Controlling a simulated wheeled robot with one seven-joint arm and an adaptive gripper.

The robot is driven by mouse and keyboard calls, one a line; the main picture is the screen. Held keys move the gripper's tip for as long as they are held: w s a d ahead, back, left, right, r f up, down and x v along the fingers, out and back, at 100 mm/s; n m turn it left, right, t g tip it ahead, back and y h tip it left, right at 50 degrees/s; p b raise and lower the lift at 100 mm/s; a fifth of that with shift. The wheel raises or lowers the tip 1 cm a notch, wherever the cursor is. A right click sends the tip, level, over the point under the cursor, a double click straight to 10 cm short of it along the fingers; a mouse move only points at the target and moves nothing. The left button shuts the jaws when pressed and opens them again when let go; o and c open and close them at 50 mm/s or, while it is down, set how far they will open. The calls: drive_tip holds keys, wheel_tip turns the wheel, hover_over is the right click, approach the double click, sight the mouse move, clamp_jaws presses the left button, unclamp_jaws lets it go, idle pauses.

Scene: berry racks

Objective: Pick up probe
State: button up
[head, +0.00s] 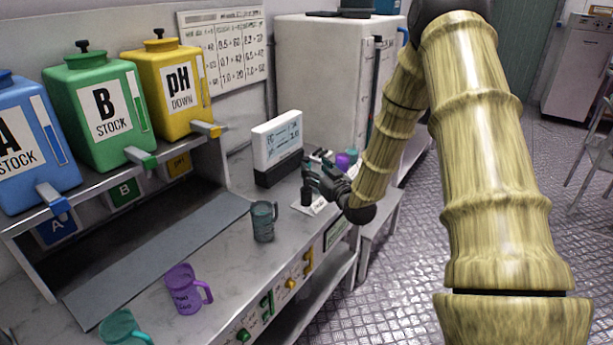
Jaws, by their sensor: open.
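My gripper (309,174) is open at the end of my bamboo-patterned arm, low over the bench and just right of the white meter (277,139). The meter stands upright in a dark base and shows readings on its screen. A small dark upright piece (306,196) is just below the fingers, beside a white card (317,206). It may be the probe or its holder; I cannot tell which, nor whether the fingers touch it. The fingers hide part of this spot, and nothing is clearly held between them.
A dark grey mug (263,222), a purple mug (184,290) and a teal mug (122,330) stand along the bench (222,262). Blue, green (100,110) and yellow (166,80) tanks sit on a shelf at left. A white cabinet (320,85) stands behind the meter.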

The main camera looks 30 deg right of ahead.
drive_tip(key=shift+w+a+p, duration=0.15)
drive_tip(key=shift+w+p, duration=0.15)
drive_tip(key=shift+w, duration=0.2)
drive_tip(key=shift+w+f+p, duration=0.25)
drive_tip(key=shift+w+p, duration=0.15)
drive_tip(key=shift+w, duration=0.65)
drive_tip(key=shift+w+f+p, duration=0.2)
drive_tip(key=shift+w+p, duration=0.15)
drive_tip(key=shift+w, duration=0.7)
drive_tip(key=c, duration=1.2)
